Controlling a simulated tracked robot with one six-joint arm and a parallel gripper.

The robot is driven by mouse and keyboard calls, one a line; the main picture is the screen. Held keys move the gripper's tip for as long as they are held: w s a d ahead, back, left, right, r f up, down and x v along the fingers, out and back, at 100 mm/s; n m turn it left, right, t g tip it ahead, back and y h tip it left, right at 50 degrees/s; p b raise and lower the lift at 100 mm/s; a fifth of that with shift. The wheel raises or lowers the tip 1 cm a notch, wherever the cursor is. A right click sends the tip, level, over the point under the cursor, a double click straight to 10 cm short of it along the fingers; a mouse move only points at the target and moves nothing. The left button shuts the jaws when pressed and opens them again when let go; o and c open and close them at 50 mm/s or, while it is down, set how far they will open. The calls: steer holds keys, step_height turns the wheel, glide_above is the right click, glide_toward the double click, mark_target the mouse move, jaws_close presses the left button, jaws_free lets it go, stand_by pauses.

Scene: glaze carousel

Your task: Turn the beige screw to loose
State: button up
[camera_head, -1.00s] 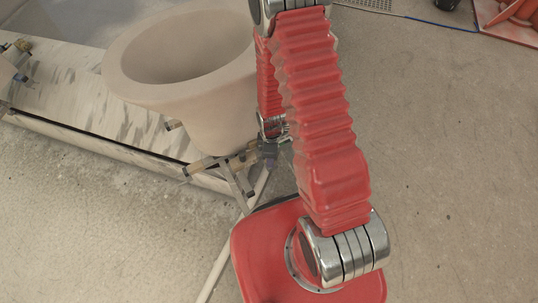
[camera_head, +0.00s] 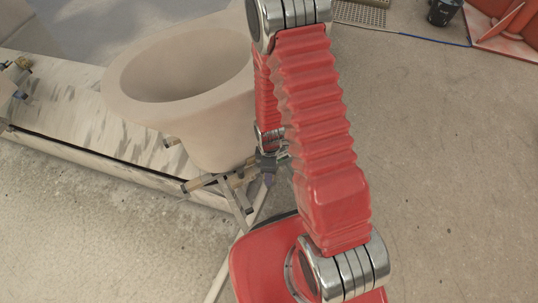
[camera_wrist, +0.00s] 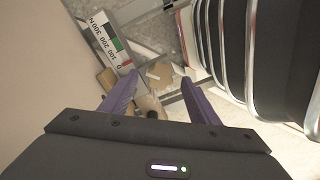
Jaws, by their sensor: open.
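Beige block-like parts sit on a metal frame below a large beige bowl (camera_head: 180,120). One of them may be the screw, but I cannot tell which in the head view. In the wrist view a small flat beige piece (camera_wrist: 159,75) lies beyond and between my fingertips, with more beige parts (camera_wrist: 150,103) nearer. My gripper (camera_wrist: 158,80) is open, its two purple fingers apart with nothing visibly held. In the head view my gripper (camera_head: 268,172) is small, beside the frame at the bowl's lower right, partly hidden by my arm.
A gauge strip (camera_wrist: 110,45) marked 0 to 300 N, with green and red bands, lies beyond the left finger. The metal frame (camera_head: 235,202) stands by the edge of a pale, stained platform (camera_head: 60,105). Open floor (camera_head: 450,180) lies right. A dark bucket (camera_head: 443,12) stands far right.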

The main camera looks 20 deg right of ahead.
step_height(320, 180, up, 12)
stand_by(0.8)
stand_by(0.4)
steer(key=s+r+m+t, duration=0.2)
steer(key=s+r+m, duration=0.1)
steer(key=r, duration=0.8)
steer(key=s+r+m+t, duration=0.1)
steer(key=s+r+m, duration=0.3)
steer(key=r, duration=0.7)
steer(key=s+a+r+m+t, duration=0.1)
steer(key=r+m, duration=0.5)
steer(key=r, duration=0.6)
steer(key=s+t, duration=0.1)
steer(key=s, duration=0.1)
steer(key=shift+s+t, duration=0.3)
steer(key=shift+s, duration=0.05)
